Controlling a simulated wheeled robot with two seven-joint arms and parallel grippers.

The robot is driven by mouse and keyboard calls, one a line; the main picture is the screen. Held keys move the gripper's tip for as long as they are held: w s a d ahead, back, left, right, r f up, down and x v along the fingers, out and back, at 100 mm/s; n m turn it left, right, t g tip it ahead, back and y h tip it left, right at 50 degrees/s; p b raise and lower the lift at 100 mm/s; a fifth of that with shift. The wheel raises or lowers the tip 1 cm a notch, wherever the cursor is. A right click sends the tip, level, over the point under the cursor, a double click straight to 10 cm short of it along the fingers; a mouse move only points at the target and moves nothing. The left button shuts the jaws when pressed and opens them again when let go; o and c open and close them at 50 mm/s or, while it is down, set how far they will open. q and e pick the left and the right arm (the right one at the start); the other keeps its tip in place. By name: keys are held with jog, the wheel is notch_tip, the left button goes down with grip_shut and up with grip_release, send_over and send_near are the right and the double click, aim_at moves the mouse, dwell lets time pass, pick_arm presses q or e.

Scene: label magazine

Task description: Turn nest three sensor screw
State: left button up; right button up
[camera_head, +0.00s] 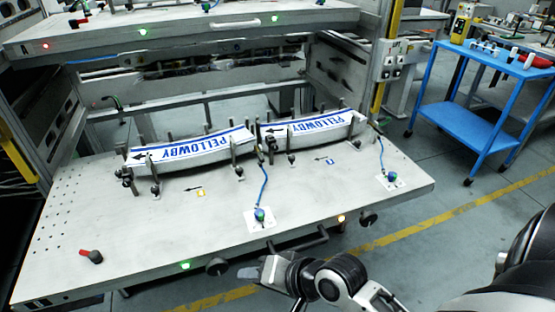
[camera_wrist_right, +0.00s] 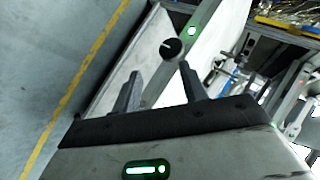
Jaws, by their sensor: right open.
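Two blue-cabled sensors stand on white plates on the grey table (camera_head: 130,225): one sensor (camera_head: 260,214) near the front middle, one (camera_head: 388,177) at the right. A round dark knob (camera_head: 216,267) and another knob (camera_head: 368,218) stick out from the front edge. I cannot tell which part belongs to nest three. My right gripper (camera_head: 258,269) is open and empty, just off the front edge, right of the left knob. In the right wrist view, a black knob with a white mark (camera_wrist_right: 171,48) shows beyond and between the open fingers (camera_wrist_right: 159,72), apart from them. My left gripper is out of view.
Two PELLOWBY label stacks, left (camera_head: 190,150) and right (camera_head: 312,127), lie between upright posts. A red-tipped lever (camera_head: 91,256) stands front left. A blue cart (camera_head: 490,90) stands at right, with open floor before it.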

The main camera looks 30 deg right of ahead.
aim_at(275, 148)
jog(key=w+d+r+m+t+h, duration=0.1)
jog(key=w+d+m+t, duration=0.2)
jog(key=m, duration=0.4)
jog(key=w+d+r+m+t+h, duration=0.1)
jog(key=w+d+m+t, duration=0.1)
jog(key=w+d+m, duration=0.2)
jog(key=w+d+r+m+t+h, duration=0.1)
jog(key=w+d+r+m+t, duration=0.1)
jog(key=m, duration=0.9)
jog(key=shift+w+d+t+h, duration=0.4)
jog(key=shift+w+d+t, duration=0.4)
jog(key=shift+w+d, duration=0.55)
jog(key=d+m+h, duration=0.1)
jog(key=d+m, duration=0.1)
jog(key=m, duration=0.1)
jog(key=d+m+h, duration=0.2)
jog(key=m, duration=0.1)
jog(key=w+d+m+h, duration=0.1)
jog(key=d+m, duration=0.1)
jog(key=shift+d+m+t+h, duration=0.3)
jog(key=shift+d+m+h, duration=0.1)
jog(key=x, duration=0.9)
jog(key=b+x, duration=0.1)
jog(key=x, duration=0.4)
jog(key=shift+w+d+f, duration=0.15)
jog(key=shift+d, duration=0.2)
jog(key=shift+w+d, duration=0.15)
jog(key=shift+w, duration=0.4)
grip_shut()
